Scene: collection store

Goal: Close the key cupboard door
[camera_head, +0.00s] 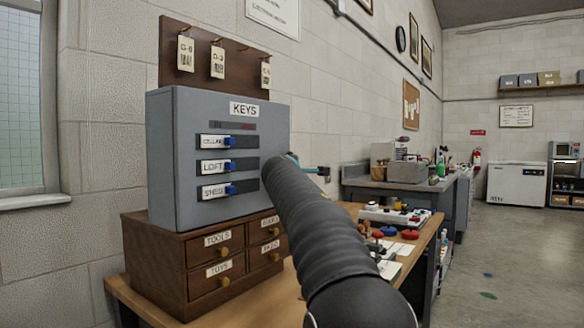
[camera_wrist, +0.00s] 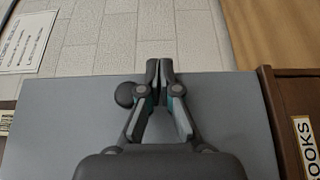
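The grey key cupboard (camera_head: 185,180) stands upright on a wooden drawer unit. Its front carries a KEYS label and three slots labelled CELLAR, LOFT and what looks like SHED, each with a blue knob. I see no clear gap around a door, and my arm covers its lower right edge, so I cannot tell the door's position. My gripper (camera_head: 318,170) is at the cupboard's right, mostly hidden by my arm. In the wrist view my gripper (camera_wrist: 159,68) has its fingertips together, nothing visible between them, in front of a plain grey panel (camera_wrist: 60,120). Contact is unclear.
The drawer unit (camera_head: 150,262) has labelled drawers and stands on a wooden table (camera_head: 285,305). Key tags hang on a brown board (camera_head: 195,75) above the cupboard. Small red and blue items (camera_head: 395,216) lie on the table at right. The floor (camera_head: 520,265) beyond is mostly clear.

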